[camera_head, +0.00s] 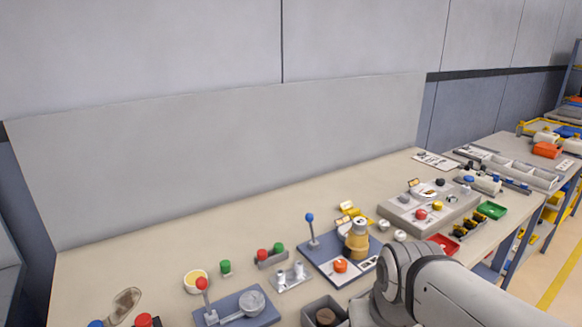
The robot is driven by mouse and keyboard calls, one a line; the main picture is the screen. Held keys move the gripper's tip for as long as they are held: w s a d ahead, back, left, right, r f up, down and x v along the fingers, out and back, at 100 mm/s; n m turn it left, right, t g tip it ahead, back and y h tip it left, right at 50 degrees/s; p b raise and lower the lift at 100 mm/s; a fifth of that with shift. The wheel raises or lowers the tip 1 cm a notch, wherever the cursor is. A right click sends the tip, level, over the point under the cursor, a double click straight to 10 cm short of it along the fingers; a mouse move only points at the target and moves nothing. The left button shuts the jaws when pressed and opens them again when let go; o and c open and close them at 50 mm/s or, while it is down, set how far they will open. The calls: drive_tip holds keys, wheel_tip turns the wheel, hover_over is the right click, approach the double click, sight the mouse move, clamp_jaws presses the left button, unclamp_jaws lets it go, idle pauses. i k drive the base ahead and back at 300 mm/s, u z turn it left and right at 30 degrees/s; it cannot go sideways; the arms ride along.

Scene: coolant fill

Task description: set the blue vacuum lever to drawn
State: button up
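The blue vacuum lever (309,217) stands on a dark blue-grey base plate (305,258) near the middle of the bench. It has a thin rod with a blue ball on top, and it is close to upright, its top tilted slightly left. On the same plate are a tan canister (357,245) with a grey top and an orange knob (340,265). My arm enters at the lower right, its rounded link in front of the bench and apart from the lever. My gripper is not in view.
A red-balled lever (201,284) stands on another blue plate to the left. Red and green buttons (270,252) are just left of the blue lever. A grey panel (430,205) with coloured knobs is to the right. The bench behind the lever is clear.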

sight(309, 217)
drive_tip(key=u, duration=2.2)
drive_tip(key=k, duration=0.85)
drive_tip(key=z, duration=1.5)
drive_tip(key=i, duration=1)
